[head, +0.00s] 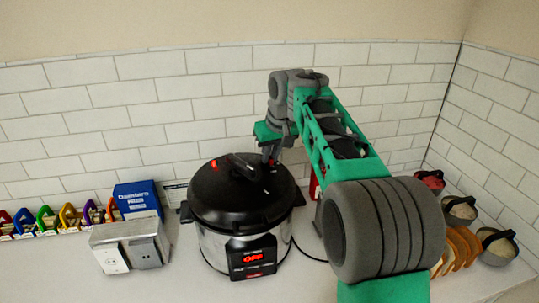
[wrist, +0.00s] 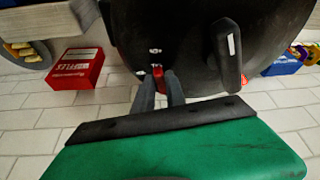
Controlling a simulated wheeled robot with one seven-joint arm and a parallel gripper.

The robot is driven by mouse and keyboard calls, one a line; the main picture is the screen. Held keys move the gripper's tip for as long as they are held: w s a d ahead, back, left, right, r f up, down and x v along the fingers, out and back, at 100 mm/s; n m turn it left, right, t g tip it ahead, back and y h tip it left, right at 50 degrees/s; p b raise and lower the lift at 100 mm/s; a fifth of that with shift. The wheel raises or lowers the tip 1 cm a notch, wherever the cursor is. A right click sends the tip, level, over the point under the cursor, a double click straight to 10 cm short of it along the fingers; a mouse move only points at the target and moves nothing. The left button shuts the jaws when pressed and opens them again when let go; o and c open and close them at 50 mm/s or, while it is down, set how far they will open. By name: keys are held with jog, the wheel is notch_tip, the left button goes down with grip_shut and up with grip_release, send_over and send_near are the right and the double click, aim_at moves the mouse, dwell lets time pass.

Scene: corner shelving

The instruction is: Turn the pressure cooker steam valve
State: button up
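The pressure cooker (head: 215,245) stands on the counter, with a black lid (head: 222,200) and a steel body. Its red display reads OFF. In the wrist view the lid (wrist: 190,35) fills the upper middle, with a raised black handle (wrist: 228,55). A small red steam valve (wrist: 158,72) sits near the lid's wall-side edge. My gripper (wrist: 160,78) reaches the valve, one grey finger on each side of it. A gap shows between the fingers; whether they press on the valve is unclear. In the head view my gripper (head: 270,155) points down over the lid's back right.
Bread slices (head: 460,247) and bowls (head: 497,245) stand at the right. The tiled wall (head: 150,90) is close behind.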

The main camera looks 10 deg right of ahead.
grip_shut()
jog(key=shift+r+p, duration=0.1)
jog(key=shift+p, duration=0.35)
jog(key=shift+d+r+n+p, duration=0.15)
jog(key=shift+d+n+p, duration=0.05)
jog(key=shift+n+p, duration=0.5)
jog(key=shift+w+d+n+y+p, duration=0.15)
jog(key=shift+d+n+y+p, duration=0.05)
jog(key=shift+n+y+p, duration=0.4)
jog(key=n, duration=0.2)
jog(key=shift+w+d+f+n+g+y, duration=0.25)
jog(key=shift+d+n+g+y, duration=0.05)
jog(key=shift+d+g, duration=0.1)
jog(key=shift+w+n+y, duration=0.15)
jog(key=shift+n+y, duration=0.15)
jog(key=shift+n, duration=0.5)
jog(key=shift+d+n+g, duration=0.1)
jog(key=shift+n+g, duration=0.3)
jog(key=shift+n, duration=0.1)
jog(key=shift+o, duration=2.4)
grip_release()
